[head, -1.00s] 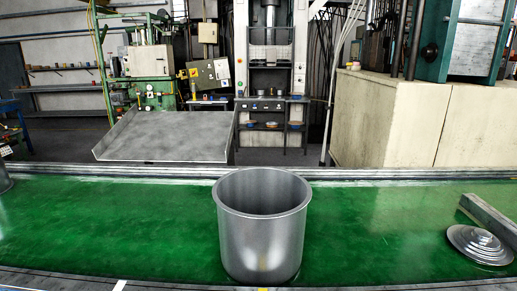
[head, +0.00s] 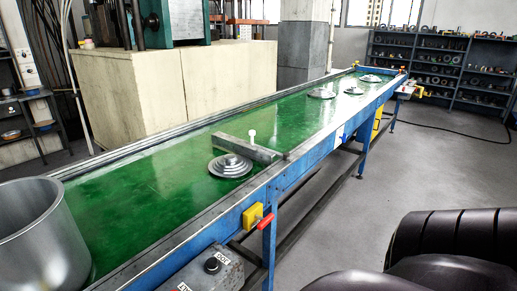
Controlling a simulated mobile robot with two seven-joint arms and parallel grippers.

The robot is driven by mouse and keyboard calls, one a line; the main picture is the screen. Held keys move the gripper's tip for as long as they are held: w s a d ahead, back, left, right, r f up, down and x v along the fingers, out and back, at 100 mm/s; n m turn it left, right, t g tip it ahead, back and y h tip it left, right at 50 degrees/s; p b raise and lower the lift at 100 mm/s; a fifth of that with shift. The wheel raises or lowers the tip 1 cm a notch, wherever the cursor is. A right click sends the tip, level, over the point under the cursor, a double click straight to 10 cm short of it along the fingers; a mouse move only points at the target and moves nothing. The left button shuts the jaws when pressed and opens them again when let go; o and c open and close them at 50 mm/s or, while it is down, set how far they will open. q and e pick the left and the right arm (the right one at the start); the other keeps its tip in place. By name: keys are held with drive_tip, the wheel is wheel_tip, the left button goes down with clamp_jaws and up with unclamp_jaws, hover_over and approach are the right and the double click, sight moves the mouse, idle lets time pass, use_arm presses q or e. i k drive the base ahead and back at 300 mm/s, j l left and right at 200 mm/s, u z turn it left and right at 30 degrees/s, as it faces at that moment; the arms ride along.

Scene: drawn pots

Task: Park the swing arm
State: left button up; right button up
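A grey metal bar (head: 246,148), which looks like the swing arm, lies slantwise over the green belt (head: 135,192) in the head view. Its near end reaches the belt's near side rail. A white upright knob (head: 252,136) stands at the bar, seemingly on it or just behind it. A stepped silver lid (head: 230,166) sits on the belt just in front of the bar; I cannot tell if they touch. A large open metal pot (head: 40,238) stands on the belt at the lower left, partly cut off. Neither of my grippers is in view.
Several more lids, one of them here (head: 321,92), lie farther along the belt. A yellow box with a red handle (head: 258,217) and a grey control box (head: 205,272) are on the near side. Black padded seats (head: 450,250) fill the lower right. Shelves (head: 440,70) stand behind.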

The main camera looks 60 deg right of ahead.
sight(260, 153)
drive_tip(key=k+z, duration=0.3)
drive_tip(key=z, duration=0.3)
drive_tip(key=k+z, duration=0.1)
drive_tip(key=z, duration=0.9)
drive_tip(key=i+l+z, duration=0.45)
drive_tip(key=i+j, duration=0.05)
